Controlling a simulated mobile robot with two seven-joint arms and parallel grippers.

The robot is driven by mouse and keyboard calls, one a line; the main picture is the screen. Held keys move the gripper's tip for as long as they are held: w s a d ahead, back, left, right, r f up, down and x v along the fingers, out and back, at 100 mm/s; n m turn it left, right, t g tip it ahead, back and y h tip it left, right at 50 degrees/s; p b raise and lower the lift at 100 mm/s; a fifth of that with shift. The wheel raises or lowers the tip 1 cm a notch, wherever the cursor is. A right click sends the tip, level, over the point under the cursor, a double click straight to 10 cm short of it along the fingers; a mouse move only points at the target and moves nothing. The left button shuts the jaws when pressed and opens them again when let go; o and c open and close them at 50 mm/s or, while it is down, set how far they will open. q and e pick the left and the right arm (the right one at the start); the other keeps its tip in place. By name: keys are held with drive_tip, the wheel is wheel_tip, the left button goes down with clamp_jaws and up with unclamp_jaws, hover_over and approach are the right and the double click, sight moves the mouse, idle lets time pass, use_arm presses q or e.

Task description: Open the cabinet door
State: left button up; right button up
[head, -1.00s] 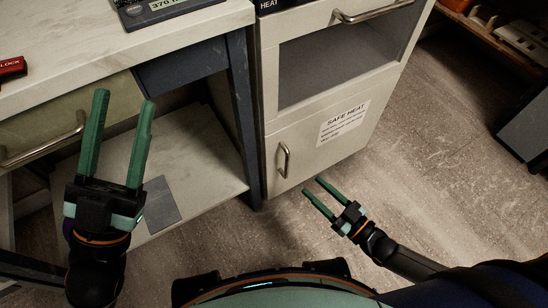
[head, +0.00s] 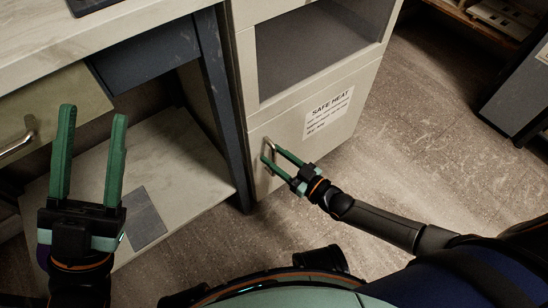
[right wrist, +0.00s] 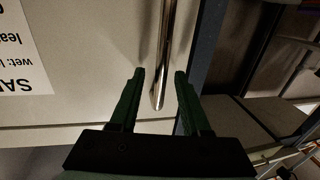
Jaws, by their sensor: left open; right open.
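The cabinet door (head: 290,150) is the pale lower front of the cabinet, with a white "SAFE HEAT" label (head: 328,113). It is shut. Its metal handle (head: 268,155) is on its left side. My right gripper (head: 271,151) is open at the handle. In the right wrist view, the handle (right wrist: 164,70) runs between the two green fingers of the right gripper (right wrist: 158,75), with a gap on each side. My left gripper (head: 93,112) is open and empty in front of the desk on the left.
An open compartment (head: 315,45) is above the door. A desk with a drawer (head: 50,115) and a low shelf (head: 165,165) stands to the left. A dark grey post (head: 222,110) is beside the cabinet. The floor (head: 420,130) to the right is clear.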

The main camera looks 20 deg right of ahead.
drive_tip(key=shift+w+a, duration=0.2)
drive_tip(key=shift+w, duration=0.1)
drive_tip(key=shift+c, duration=0.4)
clamp_jaws()
idle(0.9)
